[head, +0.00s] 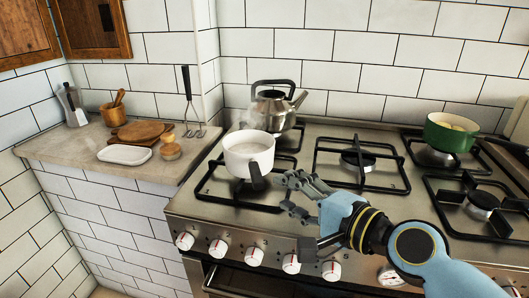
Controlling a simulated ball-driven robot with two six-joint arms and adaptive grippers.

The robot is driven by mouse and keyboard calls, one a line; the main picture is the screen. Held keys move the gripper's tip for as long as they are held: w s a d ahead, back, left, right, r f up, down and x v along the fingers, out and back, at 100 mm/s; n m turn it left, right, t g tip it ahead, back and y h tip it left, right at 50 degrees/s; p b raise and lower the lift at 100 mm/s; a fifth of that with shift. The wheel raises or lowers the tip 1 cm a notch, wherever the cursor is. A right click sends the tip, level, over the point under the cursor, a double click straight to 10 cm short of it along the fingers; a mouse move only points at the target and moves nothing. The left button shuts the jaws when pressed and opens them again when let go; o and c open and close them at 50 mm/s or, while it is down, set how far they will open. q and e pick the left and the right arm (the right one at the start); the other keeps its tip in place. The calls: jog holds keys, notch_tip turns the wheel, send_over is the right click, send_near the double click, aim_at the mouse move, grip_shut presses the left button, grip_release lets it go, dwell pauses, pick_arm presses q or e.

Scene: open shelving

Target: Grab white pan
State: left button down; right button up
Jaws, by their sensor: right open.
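The white pan (248,158) sits upright on the front left burner of the stove, with faint steam above it. Its dark handle (257,178) points toward the front of the stove. My right gripper (287,193) reaches in from the lower right, just right of the pan's handle. Its fingers are apart and nothing is between them. I see no contact with the pan. My left gripper is not in view.
A steel kettle (275,106) stands behind the pan. A green pot (450,132) sits at the back right. A counter (60,146) at left holds a white tray (125,155), wooden boards and utensils. The middle burners (357,161) are empty. Knobs (254,257) line the stove's front.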

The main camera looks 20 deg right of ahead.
aim_at(254, 166)
jog(key=shift+r+x, duration=0.25)
jog(key=shift+x, duration=1.55)
jog(key=shift+r+x, duration=0.25)
jog(key=shift+x, duration=1.55)
jog(key=shift+r+x, duration=0.2)
jog(key=shift+x, duration=1.6)
jog(key=shift+w, duration=0.15)
grip_shut()
jog(key=shift+r, duration=0.1)
